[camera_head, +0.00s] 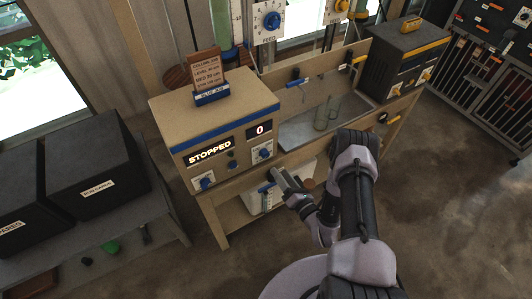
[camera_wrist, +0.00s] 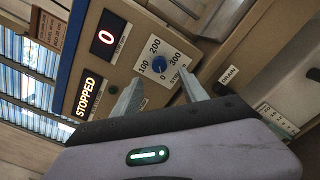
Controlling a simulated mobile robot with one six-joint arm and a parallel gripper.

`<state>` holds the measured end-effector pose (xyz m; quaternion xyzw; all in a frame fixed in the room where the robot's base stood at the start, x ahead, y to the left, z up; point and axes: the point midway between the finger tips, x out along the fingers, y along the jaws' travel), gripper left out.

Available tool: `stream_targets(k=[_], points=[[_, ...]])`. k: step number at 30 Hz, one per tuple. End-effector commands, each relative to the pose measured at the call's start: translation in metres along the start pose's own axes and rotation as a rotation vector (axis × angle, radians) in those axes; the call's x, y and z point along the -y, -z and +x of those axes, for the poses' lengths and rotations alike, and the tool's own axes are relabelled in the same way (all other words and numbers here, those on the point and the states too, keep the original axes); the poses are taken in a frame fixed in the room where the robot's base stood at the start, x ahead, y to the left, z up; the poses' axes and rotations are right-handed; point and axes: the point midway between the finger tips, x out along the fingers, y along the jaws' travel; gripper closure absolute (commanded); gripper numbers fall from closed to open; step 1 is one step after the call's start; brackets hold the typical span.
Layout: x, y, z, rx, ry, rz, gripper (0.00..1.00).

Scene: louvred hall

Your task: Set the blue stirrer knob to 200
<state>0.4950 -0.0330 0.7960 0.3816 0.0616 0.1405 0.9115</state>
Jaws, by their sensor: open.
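The blue stirrer knob (camera_wrist: 159,65) sits on a white dial plate (camera_wrist: 172,50) marked 100, 200 and 300 in the wrist view. Which way its pointer faces is too small to tell. In the head view the knob (camera_head: 264,153) is on the front of the tan console (camera_head: 215,112), below the display (camera_head: 260,130) reading 0. A second display (camera_head: 209,152) reads STOPPED. My gripper (camera_wrist: 160,77) is open, its fingers on either side of the knob in the wrist view, apparently short of it. In the head view my gripper (camera_head: 277,177) is just below the dial.
Another blue knob (camera_head: 205,183) is at the console's lower left. A FEED dial (camera_head: 271,20) is on the panel behind. Black bins (camera_head: 95,168) are at left.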

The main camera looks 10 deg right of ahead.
Motion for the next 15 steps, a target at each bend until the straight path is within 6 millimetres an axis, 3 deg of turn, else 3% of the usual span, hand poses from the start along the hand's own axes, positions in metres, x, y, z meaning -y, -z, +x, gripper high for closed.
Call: stream_targets(k=[5, 15], points=[[-0.001, 0.004, 0.01, 0.0, -0.012, -0.016, 0.49], [-0.001, 0.005, 0.058, 0.0, -0.012, -0.012, 0.49]])
